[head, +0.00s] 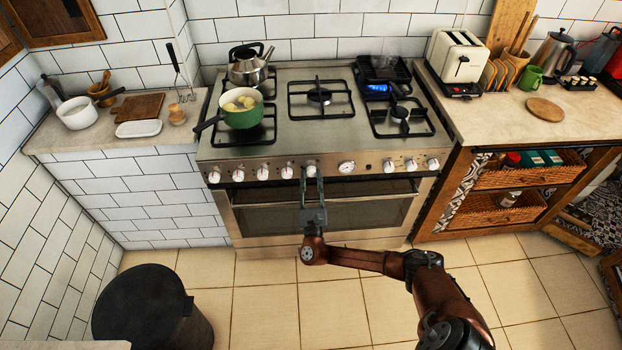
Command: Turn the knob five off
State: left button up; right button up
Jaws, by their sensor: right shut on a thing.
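The stove (262,145) stands against the back wall with a row of white knobs along its front panel. Knob five (311,168), counted from the left, is just left of the round dial (346,167). My right gripper (311,177) reaches up from below and is shut on this knob, with a finger on each side. The fingers partly hide the knob, so its angle cannot be read. A blue flame (378,87) burns at the back right burner, under a dark grill pan (384,68). My left gripper is out of view.
A green pot (243,116) of yellowish food and a steel kettle (247,68) stand on the left burners. The oven handle (270,197) runs below the knobs. A dark bin (140,305) stands on the floor at left. The floor before the stove is otherwise clear.

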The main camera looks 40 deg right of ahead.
jog(key=shift+c, duration=1.4)
